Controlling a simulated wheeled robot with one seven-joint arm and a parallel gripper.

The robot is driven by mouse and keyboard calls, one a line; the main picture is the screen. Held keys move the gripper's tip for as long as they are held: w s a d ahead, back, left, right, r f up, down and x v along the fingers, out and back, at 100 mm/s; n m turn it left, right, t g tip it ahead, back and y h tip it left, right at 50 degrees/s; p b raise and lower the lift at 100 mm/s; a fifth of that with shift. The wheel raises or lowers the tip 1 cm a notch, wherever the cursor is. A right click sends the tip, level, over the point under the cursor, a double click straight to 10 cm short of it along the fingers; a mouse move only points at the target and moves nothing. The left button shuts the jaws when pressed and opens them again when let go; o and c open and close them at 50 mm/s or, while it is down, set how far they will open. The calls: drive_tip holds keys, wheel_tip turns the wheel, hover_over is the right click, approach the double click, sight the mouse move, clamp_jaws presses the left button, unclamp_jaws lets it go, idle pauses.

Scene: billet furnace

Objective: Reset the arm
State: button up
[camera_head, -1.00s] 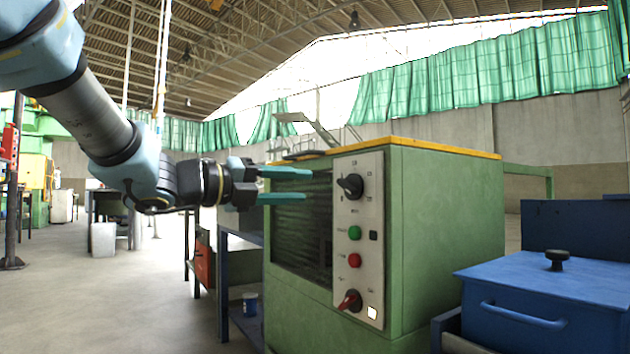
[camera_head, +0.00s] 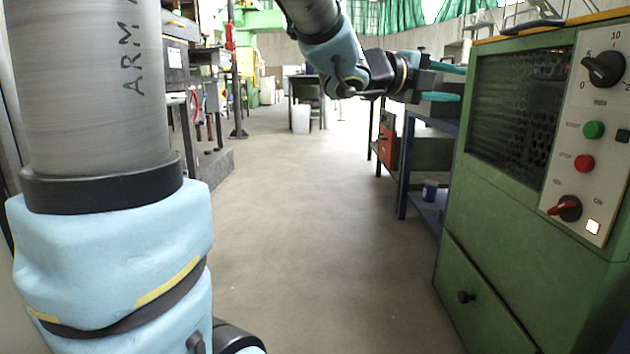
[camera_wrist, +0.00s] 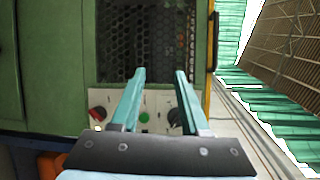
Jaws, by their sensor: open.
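My arm reaches forward from the left in the head view, and my gripper (camera_head: 452,83) points to the right in front of the furnace's upper left side. Its two teal fingers are apart with nothing between them. The wrist view also shows my gripper (camera_wrist: 160,75) open, with the fingers pointing at the green furnace (camera_wrist: 60,60). In the head view the green furnace (camera_head: 480,220) stands at the right, with a dark mesh window (camera_head: 515,100). Its panel carries a black knob (camera_head: 603,68), a green button (camera_head: 593,129), a red button (camera_head: 584,162) and a red switch (camera_head: 566,208).
A blue shelf bench (camera_head: 403,180) with a blue cup (camera_head: 430,188) stands left of the furnace. A workbench (camera_head: 210,160) is at the left. A white bin (camera_head: 301,119) stands further back. The grey floor (camera_head: 310,250) between them is clear.

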drive_tip(key=w+a+f+n+t+y+p, duration=0.2)
drive_tip(key=w+a+f+n+y, duration=0.3)
drive_tip(key=a+n, duration=0.45)
drive_tip(key=w+a+f+n+t+y+p, duration=0.2)
drive_tip(key=w+a+f+n+y, duration=0.3)
drive_tip(key=a+f+n, duration=0.4)
drive_tip(key=s+a+f+n+g+y+p, duration=0.2)
drive_tip(key=s+a+f+n+g+y, duration=0.15)
drive_tip(key=s+a+f+n, duration=0.3)
drive_tip(key=s+a+f+n+g+y+p, duration=0.25)
drive_tip(key=s+a+n+g, duration=0.3)
drive_tip(key=s+a, duration=0.35)
wheel_tip(320, 180, up, 37)
drive_tip(key=s+d+n+p, duration=0.1)
drive_tip(key=s+p, duration=0.1)
drive_tip(key=p, duration=3.5)
